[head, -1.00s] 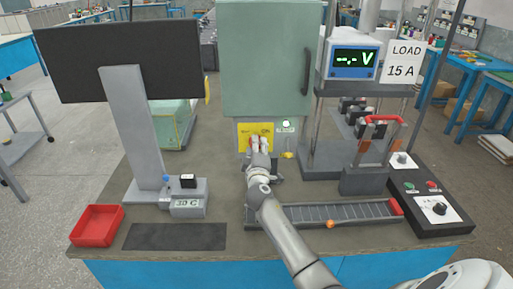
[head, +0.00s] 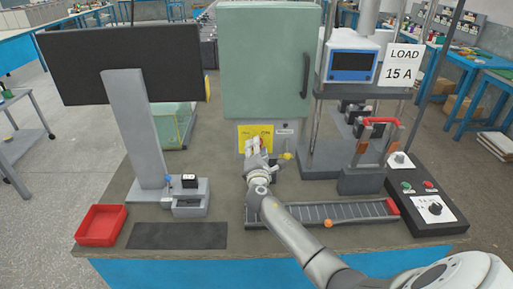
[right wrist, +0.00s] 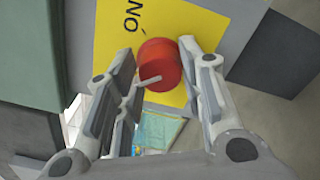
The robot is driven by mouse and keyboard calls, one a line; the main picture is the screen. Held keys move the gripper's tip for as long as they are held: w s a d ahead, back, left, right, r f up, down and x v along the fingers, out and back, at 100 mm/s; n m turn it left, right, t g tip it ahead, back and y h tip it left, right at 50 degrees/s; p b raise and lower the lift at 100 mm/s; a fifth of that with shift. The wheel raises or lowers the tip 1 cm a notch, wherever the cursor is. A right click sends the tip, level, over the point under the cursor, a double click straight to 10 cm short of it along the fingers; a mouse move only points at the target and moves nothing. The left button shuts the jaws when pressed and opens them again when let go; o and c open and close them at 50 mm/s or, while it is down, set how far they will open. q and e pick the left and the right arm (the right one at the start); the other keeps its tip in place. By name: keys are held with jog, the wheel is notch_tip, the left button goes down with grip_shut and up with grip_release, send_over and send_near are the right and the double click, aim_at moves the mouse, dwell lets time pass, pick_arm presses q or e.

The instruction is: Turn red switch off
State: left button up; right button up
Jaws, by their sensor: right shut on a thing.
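The red switch (right wrist: 159,66) is a round red knob on a yellow plate (head: 244,128) below the green cabinet (head: 265,60). "ON" is printed on the plate. My right gripper (head: 254,146) is at the plate. In the right wrist view my right gripper (right wrist: 161,58) has one finger on each side of the red knob and is shut on it. The fingers largely hide the knob in the head view. A label (head: 285,131) with an unlit lamp is right of the plate. My left gripper is not in view.
A blue meter (head: 352,67) with a blank screen stands at the right, by a "LOAD 15 A" sign (head: 402,65). A black control box (head: 428,212) is at the right edge. A red tray (head: 101,226) and black mat (head: 178,236) lie front left.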

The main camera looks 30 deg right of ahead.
jog(key=shift+f+n, duration=0.15)
jog(key=shift+n, duration=0.45)
jog(key=o, duration=1)
jog(key=v, duration=1.2)
jog(key=shift+s, duration=0.1)
